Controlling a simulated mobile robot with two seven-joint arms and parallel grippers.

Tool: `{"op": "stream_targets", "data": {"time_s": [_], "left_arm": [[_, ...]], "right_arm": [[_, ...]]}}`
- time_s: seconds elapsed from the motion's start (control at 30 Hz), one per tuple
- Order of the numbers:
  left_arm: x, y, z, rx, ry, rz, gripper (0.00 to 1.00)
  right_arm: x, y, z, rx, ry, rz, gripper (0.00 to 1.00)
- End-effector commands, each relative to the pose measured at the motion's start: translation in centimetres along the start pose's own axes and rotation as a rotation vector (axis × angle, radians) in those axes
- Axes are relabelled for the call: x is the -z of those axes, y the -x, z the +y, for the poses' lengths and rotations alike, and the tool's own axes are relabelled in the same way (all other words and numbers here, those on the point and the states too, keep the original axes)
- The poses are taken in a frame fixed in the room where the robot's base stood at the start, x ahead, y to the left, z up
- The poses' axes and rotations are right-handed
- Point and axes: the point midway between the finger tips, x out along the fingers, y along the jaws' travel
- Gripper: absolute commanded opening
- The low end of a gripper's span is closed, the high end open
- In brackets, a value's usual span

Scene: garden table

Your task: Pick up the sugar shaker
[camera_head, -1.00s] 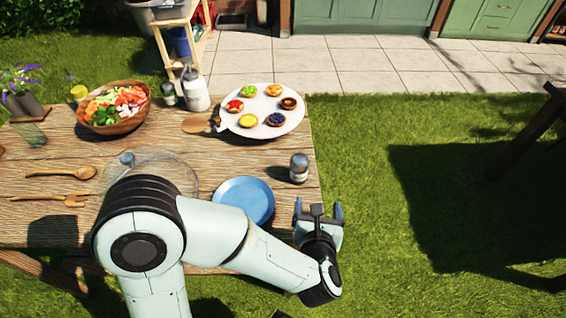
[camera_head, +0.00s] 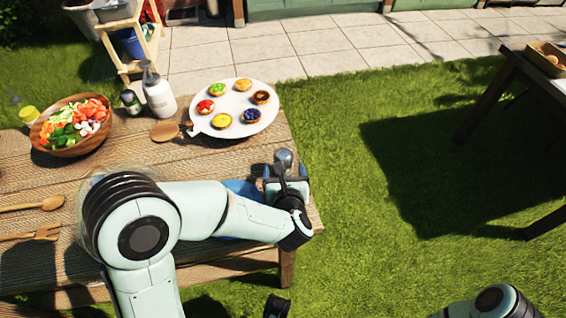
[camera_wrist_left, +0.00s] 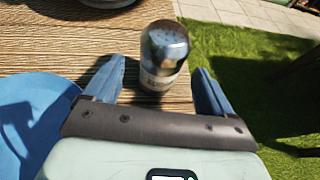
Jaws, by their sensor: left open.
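The sugar shaker (camera_head: 284,158), with a rounded shiny metal top, stands upright near the right end of the wooden table. In the left wrist view the shaker (camera_wrist_left: 163,55) is just ahead of my jaws, roughly midway between the two fingers, with a label on its lower body. My left gripper (camera_head: 286,173) is open and empty, its fingers pointing at the shaker; in the wrist view the open fingers (camera_wrist_left: 160,88) show on either side of its lower part. The gripper hides part of the shaker in the head view.
A blue plate (camera_head: 243,188) lies left of my gripper, partly under my arm. A white board (camera_head: 220,131) with several tarts is behind. Grass lies right of the table edge.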

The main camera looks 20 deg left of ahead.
Motion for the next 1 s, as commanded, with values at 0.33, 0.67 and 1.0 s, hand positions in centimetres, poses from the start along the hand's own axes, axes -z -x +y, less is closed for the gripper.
{"op": "stream_targets", "data": {"time_s": [0.33,0.67,1.0], "left_arm": [[-0.2,-4.0,0.0,-0.002,-0.002,-0.001,0.84],[-0.2,-5.6,-0.1,0.001,-0.001,-0.001,0.84],[-0.2,-5.6,-0.1,0.001,-0.001,-0.002,0.24]], "right_arm": [[-0.1,0.2,-0.1,0.000,0.000,-0.003,0.66],[-0.1,0.2,0.0,-0.001,0.000,-0.004,0.66],[-0.1,0.2,0.0,-0.001,0.000,-0.004,0.66]]}}
